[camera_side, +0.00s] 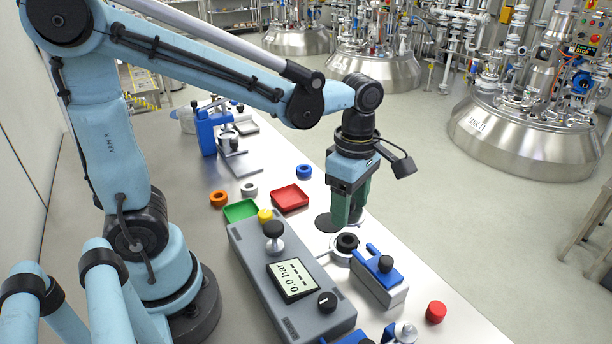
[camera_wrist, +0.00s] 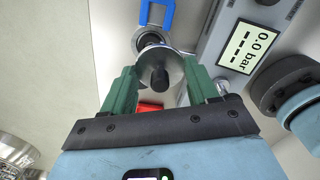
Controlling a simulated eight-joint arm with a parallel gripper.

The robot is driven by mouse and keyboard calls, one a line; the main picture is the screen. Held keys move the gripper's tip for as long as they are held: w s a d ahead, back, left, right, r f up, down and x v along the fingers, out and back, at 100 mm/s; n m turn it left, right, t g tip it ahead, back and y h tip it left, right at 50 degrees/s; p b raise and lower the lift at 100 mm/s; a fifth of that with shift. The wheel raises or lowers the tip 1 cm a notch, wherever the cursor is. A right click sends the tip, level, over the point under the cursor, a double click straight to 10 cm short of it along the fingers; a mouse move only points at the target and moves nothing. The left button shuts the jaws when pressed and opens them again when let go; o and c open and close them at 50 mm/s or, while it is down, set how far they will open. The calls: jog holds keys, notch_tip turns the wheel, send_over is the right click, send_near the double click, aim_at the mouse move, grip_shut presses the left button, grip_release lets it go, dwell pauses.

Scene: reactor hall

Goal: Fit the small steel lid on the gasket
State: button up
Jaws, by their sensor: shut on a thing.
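The steel lid (camera_wrist: 178,72), a round disc with a black knob (camera_wrist: 159,79), is between the green fingers of my gripper (camera_wrist: 160,88) in the wrist view. My gripper (camera_side: 350,212) is shut on it. In the side view the fingers hide much of the lid, and only a little rim (camera_side: 361,216) shows. The gasket (camera_side: 347,241), a black ring on a pale steel seat (camera_side: 335,256), lies just below and in front of the fingers. In the wrist view the lid covers part of the seat (camera_wrist: 150,33). The lid appears apart from it, held above.
A blue clamp block with a black knob (camera_side: 386,264) stands close right of the seat. The grey gauge box (camera_side: 262,262) is close left. Red (camera_side: 290,198) and green (camera_side: 241,210) trays lie behind. A red cap (camera_side: 436,312) is near the bench's right edge.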

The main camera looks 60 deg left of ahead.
aim_at(350, 223)
jog(key=m, duration=0.2)
jog(key=w+a+f+m, duration=0.1)
jog(key=m, duration=0.1)
jog(key=shift+w+a+f, duration=0.1)
jog(key=shift+w, duration=0.1)
jog(key=shift+f, duration=2.65)
jog(key=shift+f, duration=0.55)
jog(key=o, duration=1.4)
jog(key=shift+r, duration=3.5)
